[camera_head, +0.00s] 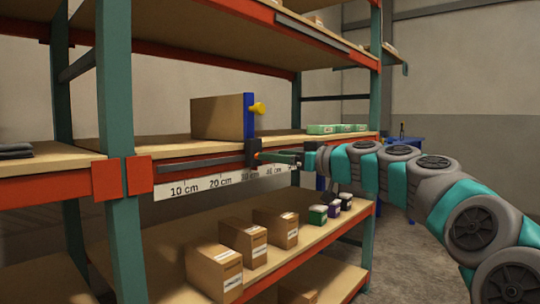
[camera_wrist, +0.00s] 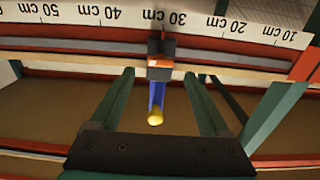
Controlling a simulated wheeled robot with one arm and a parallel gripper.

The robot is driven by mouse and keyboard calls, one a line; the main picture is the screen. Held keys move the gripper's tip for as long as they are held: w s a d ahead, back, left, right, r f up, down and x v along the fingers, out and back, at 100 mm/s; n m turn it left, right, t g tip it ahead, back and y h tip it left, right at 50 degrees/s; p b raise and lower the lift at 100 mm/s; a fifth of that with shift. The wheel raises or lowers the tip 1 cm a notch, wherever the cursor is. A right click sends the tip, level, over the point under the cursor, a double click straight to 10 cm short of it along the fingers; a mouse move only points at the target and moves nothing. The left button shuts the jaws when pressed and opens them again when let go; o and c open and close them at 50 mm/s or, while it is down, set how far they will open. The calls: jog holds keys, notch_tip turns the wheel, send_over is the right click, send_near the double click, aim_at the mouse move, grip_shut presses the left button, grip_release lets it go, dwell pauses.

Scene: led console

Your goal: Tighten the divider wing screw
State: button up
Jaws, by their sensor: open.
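A blue upright divider (camera_head: 249,117) stands at the front of the middle shelf, and it also shows in the wrist view (camera_wrist: 157,97). A yellow knob-like piece, probably the wing screw (camera_head: 257,109), sticks out from its upper front; it appears round in the wrist view (camera_wrist: 155,118). The divider's black clamp (camera_head: 253,152) sits on the shelf's front rail near the 30 cm mark. My gripper (camera_wrist: 158,74) is open and empty. Its fingers point toward the rail, one on each side of the clamp in the wrist view, lower than the yellow piece. Contact cannot be told.
A cardboard box (camera_head: 217,117) stands against the divider's left side. A centimetre scale (camera_head: 208,184) runs along the rail. Green packs (camera_head: 322,129) lie to the right on the shelf. The lower shelf holds several boxes (camera_head: 275,228). A teal post (camera_head: 117,220) stands left.

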jog(key=shift+x, duration=1.7)
grip_shut()
